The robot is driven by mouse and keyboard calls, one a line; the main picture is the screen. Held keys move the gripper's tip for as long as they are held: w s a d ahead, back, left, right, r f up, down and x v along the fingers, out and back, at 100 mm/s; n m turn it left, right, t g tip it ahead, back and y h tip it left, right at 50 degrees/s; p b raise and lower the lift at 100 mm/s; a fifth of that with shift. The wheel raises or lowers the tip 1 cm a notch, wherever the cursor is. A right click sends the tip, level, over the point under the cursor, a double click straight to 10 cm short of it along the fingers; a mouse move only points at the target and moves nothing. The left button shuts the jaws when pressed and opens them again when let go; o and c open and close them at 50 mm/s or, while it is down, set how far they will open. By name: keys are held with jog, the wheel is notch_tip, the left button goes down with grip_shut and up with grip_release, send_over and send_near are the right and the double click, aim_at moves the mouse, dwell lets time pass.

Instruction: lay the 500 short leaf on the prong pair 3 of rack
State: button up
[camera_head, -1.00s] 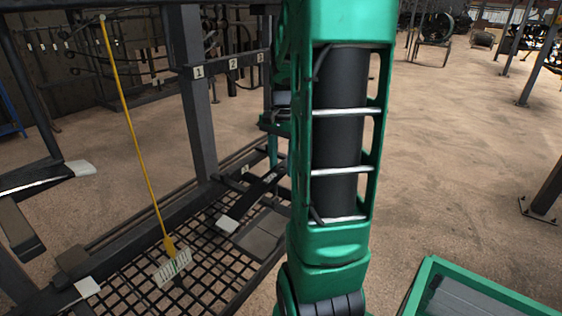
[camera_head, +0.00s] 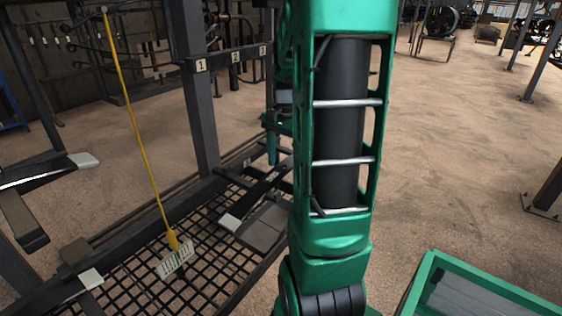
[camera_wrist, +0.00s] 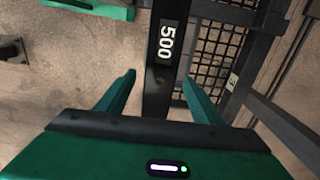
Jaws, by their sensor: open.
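The 500 leaf is a dark flat bar with a white "500" label in the wrist view (camera_wrist: 156,88). It runs up the picture between the green fingers of my gripper (camera_wrist: 158,82), which are open and stand on either side of it, apart from it. In the head view a dark bar with a pale end (camera_head: 250,202), likely this leaf, lies low beside the mesh. My gripper (camera_head: 272,140) is above its far end, partly behind my arm. The rack (camera_head: 198,110) carries number plates 1, 2 and 3; plate 3 (camera_head: 262,50) is near its right post. Its prongs are hard to make out.
A black mesh (camera_head: 130,285) lies at the lower left, with a yellow rod and white tag (camera_head: 175,260) above it. Pale-ended dark bars (camera_head: 84,160) stick out at left. A green-edged bin (camera_head: 430,270) stands at lower right.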

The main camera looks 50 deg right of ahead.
aim_at(284, 166)
notch_tip(284, 166, up, 11)
jog(key=shift+f, duration=0.15)
dwell(0.4)
dwell(0.5)
jog(key=s+a+f+n, duration=0.1)
jog(key=s+a, duration=0.1)
jog(key=a, duration=0.1)
jog(key=s+a+f+n, duration=0.1)
jog(key=s+a+n, duration=0.1)
jog(key=a, duration=0.1)
jog(key=s+a+f+n, duration=0.1)
jog(key=a+n, duration=0.1)
jog(key=a, duration=0.1)
jog(key=shift+s+a+f, duration=0.15)
jog(key=shift+s+a, duration=0.2)
jog(key=shift+s, duration=0.05)
jog(key=s+a+f+n, duration=0.5)
jog(key=s+a, duration=0.1)
jog(key=s, duration=0.1)
jog(key=shift+s+a+f+n, duration=0.3)
jog(key=shift+s+a+n, duration=0.05)
jog(key=shift+s+n, duration=0.05)
